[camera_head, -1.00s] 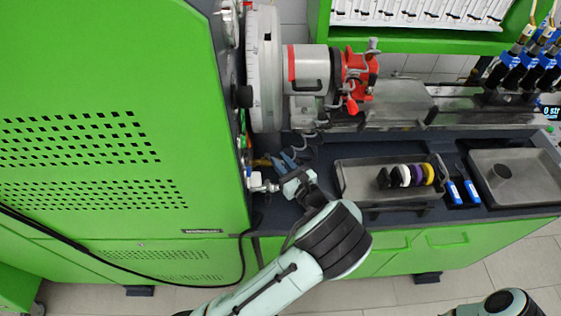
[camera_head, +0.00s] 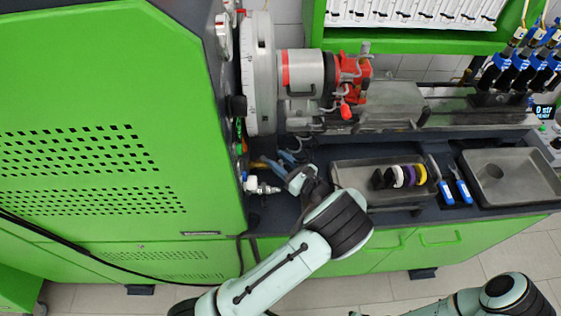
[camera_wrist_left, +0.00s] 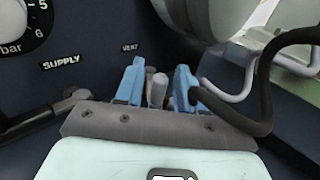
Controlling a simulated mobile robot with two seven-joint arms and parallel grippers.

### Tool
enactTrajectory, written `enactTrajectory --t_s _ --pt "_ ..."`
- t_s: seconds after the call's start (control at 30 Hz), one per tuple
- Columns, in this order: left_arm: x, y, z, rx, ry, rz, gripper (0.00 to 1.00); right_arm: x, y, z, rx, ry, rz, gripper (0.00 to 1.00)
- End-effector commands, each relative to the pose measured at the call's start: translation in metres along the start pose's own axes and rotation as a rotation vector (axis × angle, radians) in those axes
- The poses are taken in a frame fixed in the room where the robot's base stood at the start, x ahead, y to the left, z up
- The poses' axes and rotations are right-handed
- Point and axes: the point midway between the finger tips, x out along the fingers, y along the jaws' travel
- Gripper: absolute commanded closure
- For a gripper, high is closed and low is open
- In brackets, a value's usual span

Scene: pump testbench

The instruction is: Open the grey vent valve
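The grey vent valve's handle (camera_wrist_left: 157,88) stands upright between the two blue fingers of my left gripper (camera_wrist_left: 158,86) in the left wrist view. The VENT label (camera_wrist_left: 130,47) is on the dark panel behind it. Narrow gaps show on both sides of the handle, so the fingers look open around it; contact is not clear. In the head view my left gripper (camera_head: 287,158) is over the dark bench beside the green cabinet, fingers pointing away from me. I cannot make out the grey handle there. My right gripper is out of view; only part of my right arm shows.
A white fitting (camera_head: 264,187) sticks out of the cabinet (camera_head: 100,240) just left of my left gripper. A dark hose (camera_wrist_left: 260,90) curves close to the right finger. A SUPPLY label (camera_wrist_left: 61,62) and gauge (camera_wrist_left: 18,25) lie left. A metal tray (camera_head: 350,170) stands to the right.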

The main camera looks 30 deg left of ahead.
Motion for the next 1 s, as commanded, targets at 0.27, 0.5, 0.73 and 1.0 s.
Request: enactTrajectory --t_s 0.27,0.5,0.73,1.0 --pt "-0.040 -0.001 -0.002 -0.001 0.002 -0.006 0.62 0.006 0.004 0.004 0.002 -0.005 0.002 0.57" --pt "-0.094 -0.001 -0.002 -0.001 0.001 -0.005 0.62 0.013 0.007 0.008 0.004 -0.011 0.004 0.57" --pt "-0.126 -0.001 -0.001 0.000 0.001 -0.001 0.62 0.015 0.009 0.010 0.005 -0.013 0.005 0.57" --pt "-0.134 0.000 0.000 0.001 0.000 0.000 0.62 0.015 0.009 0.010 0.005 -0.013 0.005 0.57"
